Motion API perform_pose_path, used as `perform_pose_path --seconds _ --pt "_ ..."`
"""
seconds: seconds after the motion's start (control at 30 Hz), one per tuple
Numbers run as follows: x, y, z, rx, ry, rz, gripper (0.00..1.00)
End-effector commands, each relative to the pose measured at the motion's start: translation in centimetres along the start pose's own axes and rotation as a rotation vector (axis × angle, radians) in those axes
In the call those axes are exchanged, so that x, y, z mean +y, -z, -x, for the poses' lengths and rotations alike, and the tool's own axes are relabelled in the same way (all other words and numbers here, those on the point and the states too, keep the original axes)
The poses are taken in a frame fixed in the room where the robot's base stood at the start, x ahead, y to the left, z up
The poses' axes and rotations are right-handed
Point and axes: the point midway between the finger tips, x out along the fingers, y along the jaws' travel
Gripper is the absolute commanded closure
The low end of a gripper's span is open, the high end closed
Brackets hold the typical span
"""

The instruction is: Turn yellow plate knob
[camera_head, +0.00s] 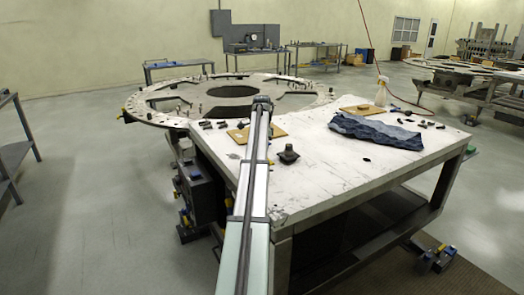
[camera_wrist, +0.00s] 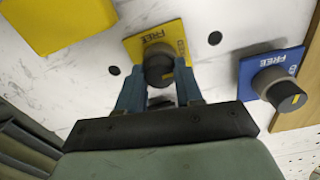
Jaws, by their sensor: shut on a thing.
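In the wrist view, a small yellow plate (camera_wrist: 140,42) marked FREE lies on the white surface. Its round dark knob (camera_wrist: 157,67) stands at the plate's lower side. My gripper (camera_wrist: 160,72) reaches over it with one blue finger on each side and is shut on the knob. The fingers and the gripper body hide the knob's near side. In the head view my arm stretches over the table to the turret plate side, and the yellow plate and fingertips cannot be made out there.
A blue plate (camera_wrist: 245,82) with its own dark knob (camera_wrist: 278,90) lies close on the right. A larger yellow block (camera_wrist: 55,20) is at upper left. The white table (camera_head: 310,185) bears a denim cloth (camera_head: 375,131), a dark fitting (camera_head: 288,154) and a spray bottle (camera_head: 381,93).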

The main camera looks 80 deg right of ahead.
Motion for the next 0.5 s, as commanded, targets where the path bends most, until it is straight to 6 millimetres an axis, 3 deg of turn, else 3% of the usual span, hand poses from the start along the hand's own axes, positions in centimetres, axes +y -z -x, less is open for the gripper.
perform_pose_path --seconds 0.27,0.5 --pt "0.01 -0.01 0.01 0.0 0.0 0.0 0.95" --pt "0.01 -0.01 0.02 0.0 0.0 0.022 0.96"
